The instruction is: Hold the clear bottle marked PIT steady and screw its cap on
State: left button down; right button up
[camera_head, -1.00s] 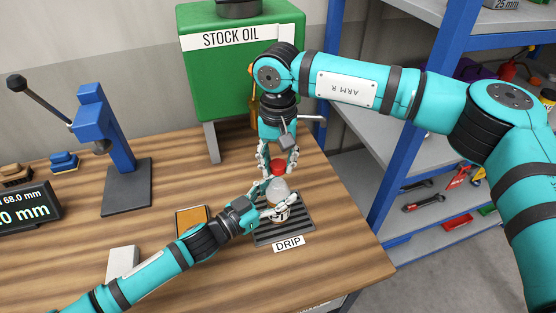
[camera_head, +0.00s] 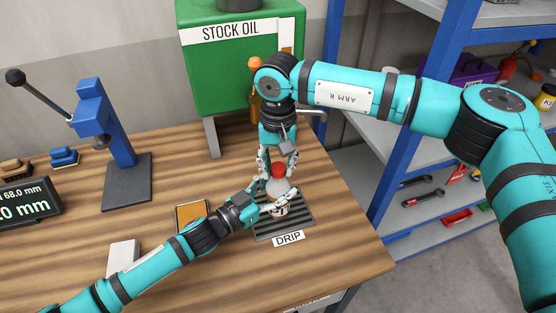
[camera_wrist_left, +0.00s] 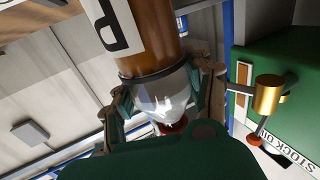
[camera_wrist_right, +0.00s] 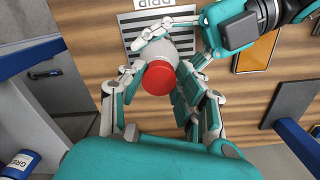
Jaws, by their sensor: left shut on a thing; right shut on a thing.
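The clear bottle (camera_head: 277,188) stands upright on the black ribbed drip mat (camera_head: 262,233). In the left wrist view the bottle (camera_wrist_left: 150,45) holds brown liquid under a clear shoulder, and a letter P shows on its label; the rest is cut off. My left gripper (camera_head: 279,201) is shut around the bottle's body from the left. The red cap (camera_head: 278,169) sits at the top of the bottle. My right gripper (camera_head: 277,164) points down from above, shut on the cap, which also shows between its fingers in the right wrist view (camera_wrist_right: 159,77). The thread is hidden.
A blue press (camera_head: 105,125), an orange-brown pad (camera_head: 191,214) and a pale block (camera_head: 122,255) are to the left. Blue-framed shelves (camera_head: 405,130) stand at the right.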

jog(key=shift+f, duration=0.55)
dwell(0.5)
